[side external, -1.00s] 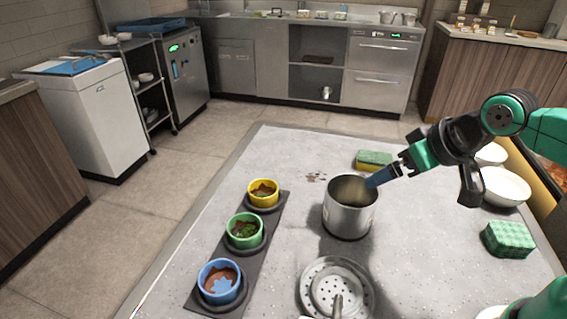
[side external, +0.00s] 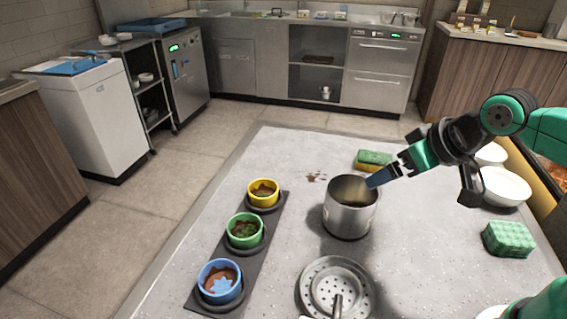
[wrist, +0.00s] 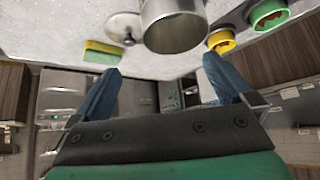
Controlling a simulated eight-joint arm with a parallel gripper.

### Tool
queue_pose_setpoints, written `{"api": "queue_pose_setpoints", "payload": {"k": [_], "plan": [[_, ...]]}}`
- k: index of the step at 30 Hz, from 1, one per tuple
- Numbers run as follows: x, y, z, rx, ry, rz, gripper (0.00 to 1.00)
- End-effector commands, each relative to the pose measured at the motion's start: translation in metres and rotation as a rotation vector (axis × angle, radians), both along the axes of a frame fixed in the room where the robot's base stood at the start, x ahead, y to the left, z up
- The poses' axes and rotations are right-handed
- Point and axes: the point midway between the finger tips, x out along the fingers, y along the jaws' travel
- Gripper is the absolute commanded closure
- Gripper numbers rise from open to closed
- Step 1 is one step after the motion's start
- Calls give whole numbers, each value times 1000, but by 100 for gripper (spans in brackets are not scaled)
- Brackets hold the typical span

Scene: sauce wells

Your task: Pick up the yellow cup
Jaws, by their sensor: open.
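The yellow cup (side external: 263,200) stands upright in the far well of a dark strip holder (side external: 278,222), with reddish-brown sauce inside. It also shows in the wrist view (wrist: 222,48), toward the upper right. A green cup (side external: 244,240) and a blue cup (side external: 232,294) stand in the nearer wells. My gripper (side external: 369,183) is open, its blue fingers (wrist: 161,64) spread with nothing between them. In the side view its fingertips overlap the right rim of a metal pot, well to the right of the yellow cup. I cannot tell whether they touch the pot.
The metal pot (side external: 349,215) stands between my gripper and the cups. Sponges (side external: 374,159) (side external: 509,239) and white bowls (side external: 505,187) are behind and right. The table between the yellow cup and the back edge is mostly clear.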

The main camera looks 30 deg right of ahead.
Motion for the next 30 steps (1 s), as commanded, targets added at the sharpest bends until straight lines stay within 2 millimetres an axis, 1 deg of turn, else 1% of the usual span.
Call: {"api": "queue_pose_setpoints", "payload": {"k": [13, 17, 20, 24, 27, 30], "plan": [[0, 0, 0, 0, 0, 0, 0], [7, 4, 4, 1, 8, 11, 0], [23, 12, 9, 2, 26, 31, 0], [58, 32, 12, 4, 66, 72, 0], [85, 50, 7, 1, 96, 102, 0], [110, 70, -6, -3, 124, 129, 0]]}}
